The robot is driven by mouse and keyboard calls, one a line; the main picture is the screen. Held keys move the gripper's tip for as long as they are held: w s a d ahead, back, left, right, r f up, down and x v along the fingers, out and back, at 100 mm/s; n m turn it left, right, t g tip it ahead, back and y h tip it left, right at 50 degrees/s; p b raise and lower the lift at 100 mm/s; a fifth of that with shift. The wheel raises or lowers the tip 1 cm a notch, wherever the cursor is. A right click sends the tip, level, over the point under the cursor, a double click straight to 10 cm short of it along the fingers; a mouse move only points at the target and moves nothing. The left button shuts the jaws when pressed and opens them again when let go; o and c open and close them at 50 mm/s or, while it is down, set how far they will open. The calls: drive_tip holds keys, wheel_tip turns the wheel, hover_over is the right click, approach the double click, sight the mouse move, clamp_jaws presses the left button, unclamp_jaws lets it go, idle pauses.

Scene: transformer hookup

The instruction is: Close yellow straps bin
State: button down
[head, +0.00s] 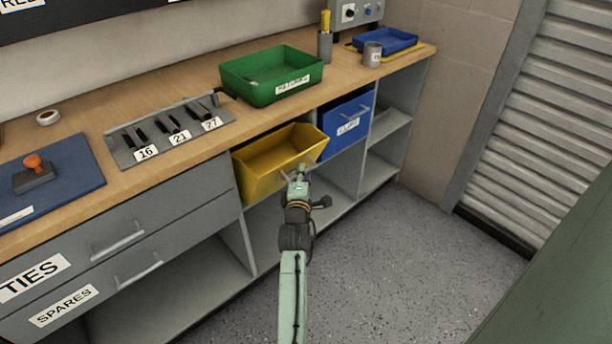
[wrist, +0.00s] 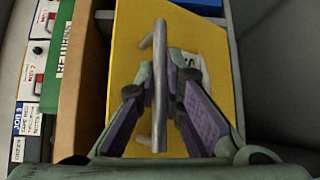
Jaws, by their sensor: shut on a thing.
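The yellow straps bin (head: 279,160) stands pulled out and tilted forward from its bay under the worktop, with its open top showing. My gripper (head: 299,177) is at the front of the bin. In the wrist view, my gripper (wrist: 160,95) has its two fingers on either side of the bin's grey bar handle (wrist: 159,50), shut on it. The yellow front (wrist: 130,60) of the bin fills the middle of that view, and a white label (wrist: 188,62) is partly hidden behind a finger.
A blue bin (head: 346,123) sits in the bay to the right. A green tray (head: 271,75) stands on the worktop above. Grey drawers (head: 120,225) are to the left, and open shelves (head: 388,130) to the right. The floor (head: 390,260) in front is clear.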

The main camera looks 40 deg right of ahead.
sight(293, 162)
drive_tip(key=shift+w+a+r, duration=0.1)
drive_tip(key=shift+w+r, duration=0.6)
drive_tip(key=shift+w, duration=0.25)
drive_tip(key=shift+w+a+r, duration=0.1)
drive_tip(key=shift+w+r, duration=0.55)
drive_tip(key=shift+w, duration=0.3)
drive_tip(key=shift+w+a+r, duration=0.1)
drive_tip(key=shift+w+r, duration=0.2)
drive_tip(key=shift+w, duration=0.5)
drive_tip(key=shift+w+r, duration=0.25)
drive_tip(key=shift+w, duration=0.5)
drive_tip(key=shift+r, duration=0.15)
drive_tip(key=c, duration=1.8)
unclamp_jaws()
drive_tip(key=shift+w, duration=0.1)
drive_tip(key=shift+c, duration=0.2)
drive_tip(key=shift+o, duration=0.8)
drive_tip(key=shift+f, duration=0.2)
drive_tip(key=shift+s+a, duration=0.25)
drive_tip(key=shift+s, duration=0.1)
drive_tip(key=v, duration=1.1)
drive_tip(key=shift+s, duration=0.1)
